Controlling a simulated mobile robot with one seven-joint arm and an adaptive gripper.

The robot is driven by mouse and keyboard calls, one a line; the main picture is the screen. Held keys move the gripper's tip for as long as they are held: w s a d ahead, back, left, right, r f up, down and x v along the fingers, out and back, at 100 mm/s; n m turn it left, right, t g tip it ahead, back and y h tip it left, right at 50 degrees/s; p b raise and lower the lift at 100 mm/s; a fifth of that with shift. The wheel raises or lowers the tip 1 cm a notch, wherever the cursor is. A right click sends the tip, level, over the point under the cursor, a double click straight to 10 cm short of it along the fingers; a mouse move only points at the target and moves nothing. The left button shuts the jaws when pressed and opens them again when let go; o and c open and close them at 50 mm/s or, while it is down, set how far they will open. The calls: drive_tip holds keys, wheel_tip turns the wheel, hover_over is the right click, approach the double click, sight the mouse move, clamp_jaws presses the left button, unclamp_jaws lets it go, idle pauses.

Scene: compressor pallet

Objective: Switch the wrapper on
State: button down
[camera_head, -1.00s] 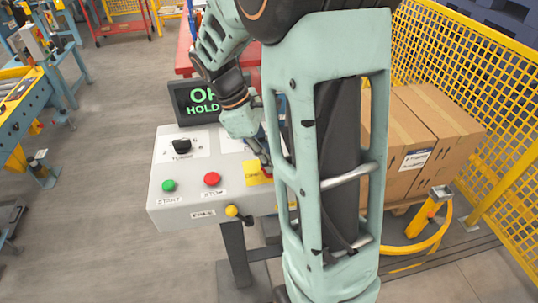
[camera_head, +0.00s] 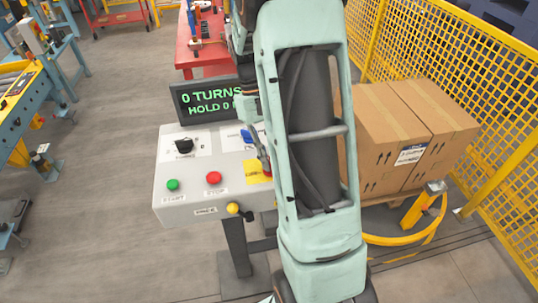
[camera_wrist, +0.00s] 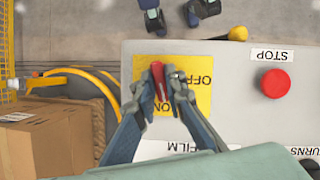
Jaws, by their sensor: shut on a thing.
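The wrapper's main switch is a red handle (camera_wrist: 157,76) on a yellow plate (camera_wrist: 205,100) marked OFF and ON, at the corner of the grey control panel (camera_head: 185,202). My gripper (camera_wrist: 161,84) is shut on the red handle, one finger on each side, and partly hides it and the ON mark. In the head view the yellow plate (camera_head: 256,172) shows beside my arm, which hides much of the switch. The display (camera_head: 207,99) behind the panel is lit green and reads 0 TURNS, with HOLD below; its right end is hidden.
The panel also carries a green start button (camera_head: 173,185), a red stop button (camera_head: 214,178), a black turns knob (camera_head: 184,146), a blue knob (camera_head: 247,136) and a yellow ball (camera_head: 233,208) at its front edge. Cartons (camera_head: 400,140) and yellow mesh fencing (camera_head: 470,70) stand at right.

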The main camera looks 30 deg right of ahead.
drive_tip(key=shift+d+m+y, duration=0.15)
drive_tip(key=shift+m+y, duration=0.45)
drive_tip(key=shift+m, duration=0.9)
drive_tip(key=c, duration=2)
unclamp_jaws()
drive_tip(key=v, duration=1.2)
drive_tip(key=shift+s, duration=0.15)
